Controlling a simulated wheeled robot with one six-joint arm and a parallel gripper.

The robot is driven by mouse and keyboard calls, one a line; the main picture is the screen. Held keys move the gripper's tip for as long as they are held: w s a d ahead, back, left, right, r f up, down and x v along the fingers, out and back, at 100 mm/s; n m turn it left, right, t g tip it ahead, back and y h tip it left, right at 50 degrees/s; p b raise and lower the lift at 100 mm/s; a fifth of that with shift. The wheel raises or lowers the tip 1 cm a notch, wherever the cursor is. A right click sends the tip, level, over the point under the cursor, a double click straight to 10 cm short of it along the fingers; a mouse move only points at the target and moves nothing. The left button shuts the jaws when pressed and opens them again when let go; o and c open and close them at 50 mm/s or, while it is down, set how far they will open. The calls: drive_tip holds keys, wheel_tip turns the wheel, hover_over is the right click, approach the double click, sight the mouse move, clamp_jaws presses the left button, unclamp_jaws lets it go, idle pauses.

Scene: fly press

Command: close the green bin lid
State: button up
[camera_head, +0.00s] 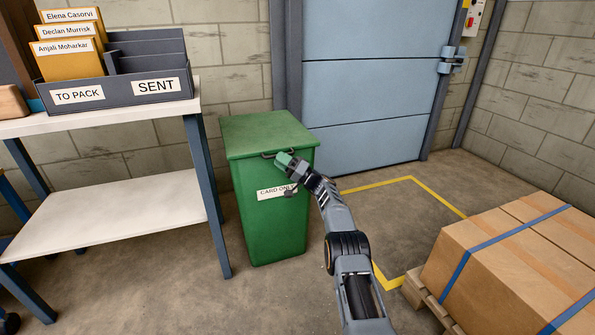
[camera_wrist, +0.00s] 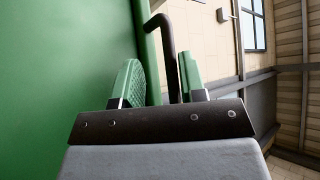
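The green bin (camera_head: 272,230) stands against the back wall, with a "CARD ONLY" label (camera_head: 271,192) on its front. Its green lid (camera_head: 258,135) lies flat on top, with no gap that I can make out. A dark handle (camera_head: 267,155) is at the lid's front edge. My gripper (camera_head: 285,158) is at this handle, in front of the bin. In the wrist view, my gripper's green-padded fingers (camera_wrist: 160,82) stand apart. The dark handle (camera_wrist: 167,35) bends down between them, with a gap to the left finger. The gripper partly hides the handle and label in the head view.
A bench (camera_head: 110,215) with a dark sorting tray (camera_head: 118,92) stands left of the bin. A strapped carton (camera_head: 520,255) on a pallet is at right. A blue shutter door (camera_head: 375,90) is behind. Floor with yellow marking (camera_head: 440,195) is clear between.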

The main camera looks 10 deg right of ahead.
drive_tip(key=p+v, duration=0.3)
drive_tip(key=v, duration=1)
drive_tip(key=shift+p, duration=0.4)
drive_tip(key=shift+f, duration=0.15)
drive_tip(key=s+a+r+g+h+p, duration=0.1)
drive_tip(key=s+a+r+g+p, duration=0.15)
drive_tip(key=a+r+p, duration=0.4)
drive_tip(key=s+a+r+g+h+p, duration=0.1)
drive_tip(key=a+r+g+h+p, duration=0.15)
drive_tip(key=r, duration=0.75)
drive_tip(key=s+a+r+g+h+p, duration=0.4)
drive_tip(key=s+a+r+p, duration=0.1)
drive_tip(key=s+r+p, duration=0.6)
drive_tip(key=s+d+r+h+p, duration=0.2)
drive_tip(key=s+r+h+p, duration=0.4)
drive_tip(key=s+r+p, duration=0.3)
drive_tip(key=s+d+r+h+p, duration=0.3)
drive_tip(key=s+r+h+p, duration=0.3)
drive_tip(key=s, duration=1.2)
wheel_tip(320, 180, up, 3)
drive_tip(key=p, duration=0.3)
drive_tip(key=shift+t, duration=0.3)
